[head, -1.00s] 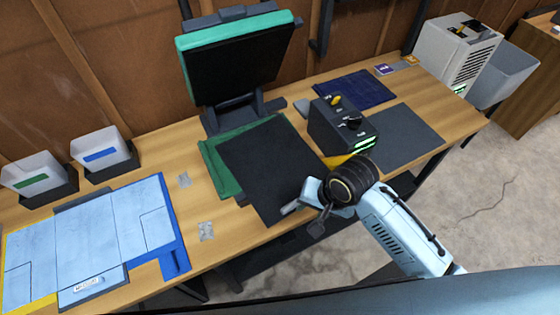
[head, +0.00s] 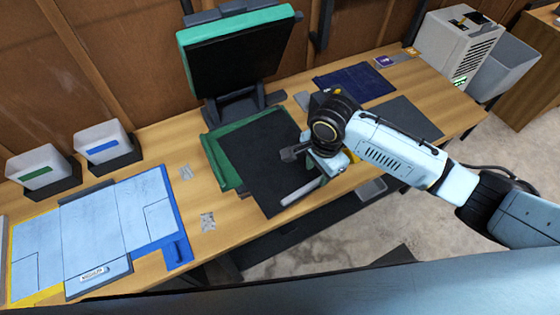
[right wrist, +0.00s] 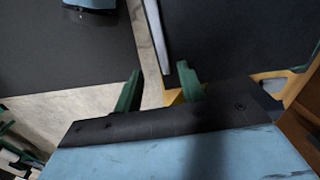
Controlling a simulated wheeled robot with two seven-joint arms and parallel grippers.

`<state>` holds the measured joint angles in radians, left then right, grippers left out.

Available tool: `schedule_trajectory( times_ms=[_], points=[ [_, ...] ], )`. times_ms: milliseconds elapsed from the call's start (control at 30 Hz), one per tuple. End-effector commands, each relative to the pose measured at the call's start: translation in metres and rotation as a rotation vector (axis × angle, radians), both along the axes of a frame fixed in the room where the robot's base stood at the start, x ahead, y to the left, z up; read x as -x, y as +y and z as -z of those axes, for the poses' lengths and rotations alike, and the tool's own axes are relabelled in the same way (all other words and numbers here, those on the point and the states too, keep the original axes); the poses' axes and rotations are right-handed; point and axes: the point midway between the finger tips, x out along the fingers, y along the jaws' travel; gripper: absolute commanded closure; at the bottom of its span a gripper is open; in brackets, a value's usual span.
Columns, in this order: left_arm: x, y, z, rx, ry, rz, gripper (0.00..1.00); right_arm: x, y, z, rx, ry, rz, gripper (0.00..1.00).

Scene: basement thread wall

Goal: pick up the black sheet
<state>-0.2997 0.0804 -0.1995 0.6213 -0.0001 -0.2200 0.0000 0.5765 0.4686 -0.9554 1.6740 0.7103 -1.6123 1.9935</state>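The black sheet (head: 262,165) lies flat over the green base of the press (head: 222,160), with its front edge near the table's front. My right gripper (head: 303,160) is over the sheet's right edge in the head view, and its arm comes in from the right. Dark surfaces show on both sides there; I cannot tell which is the sheet. The gripper hides part of the sheet's right edge. My left gripper is not in view.
The press's raised upper plate (head: 240,50) stands behind the sheet. A pale bar (head: 302,192) shows at the sheet's front right corner. A dark grey mat (head: 408,120) and a navy cloth (head: 355,85) lie to the right. A blue folded piece (head: 95,235) lies at left.

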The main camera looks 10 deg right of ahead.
Motion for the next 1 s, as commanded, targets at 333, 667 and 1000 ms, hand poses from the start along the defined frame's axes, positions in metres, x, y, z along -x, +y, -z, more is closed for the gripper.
schedule_trajectory(
  times_ms=[333,667,1000],
  points=[
    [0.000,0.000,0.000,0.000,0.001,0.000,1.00,-0.003,0.002,0.031,0.001,0.000,-0.001,0.60],
    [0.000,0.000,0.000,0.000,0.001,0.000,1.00,-0.006,0.003,0.068,0.001,-0.001,-0.003,0.60],
    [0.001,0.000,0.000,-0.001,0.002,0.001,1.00,-0.006,0.003,0.069,-0.001,-0.002,-0.002,0.76]
  ],
)
